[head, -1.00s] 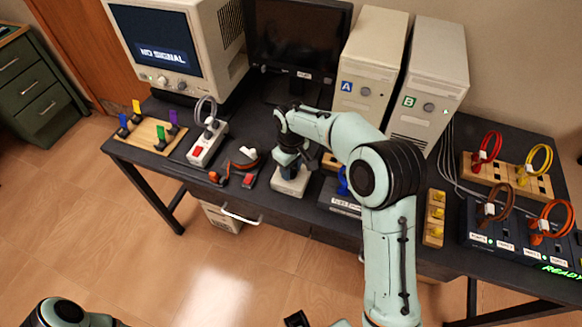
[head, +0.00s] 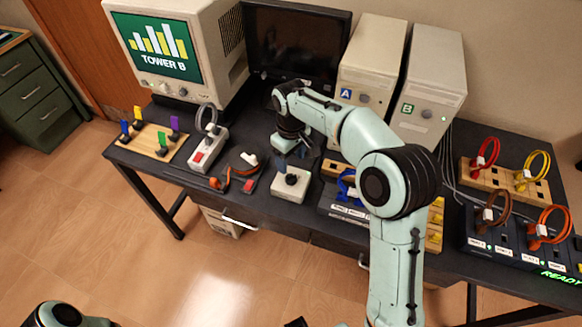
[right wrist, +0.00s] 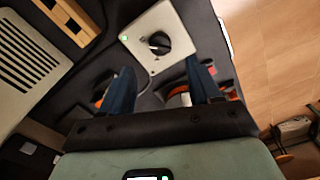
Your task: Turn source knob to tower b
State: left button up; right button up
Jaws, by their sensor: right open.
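The source knob (head: 292,180) is a black dial on a small white box (head: 281,190) near the table's front edge. In the right wrist view the knob (right wrist: 157,43) shows a pale pointer mark, and a green light glows at a corner of its box. My right gripper (head: 281,161) is above and just behind the box, apart from the knob. In the right wrist view its blue fingers (right wrist: 158,78) are spread with nothing between them. Tower A (head: 368,60) and tower B (head: 432,75) stand at the back.
A power strip (head: 207,150) and an orange-and-black cable item (head: 235,175) lie left of the box. A dark blue labelled unit (head: 345,205) stands to its right. A dark flat monitor (head: 295,45) stands behind. Coloured cable loops fill the table's right end.

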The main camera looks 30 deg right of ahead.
notch_tip(320, 180, up, 6)
jog(key=shift+f+p, duration=0.15)
jog(key=shift+p, duration=0.2)
dwell(0.4)
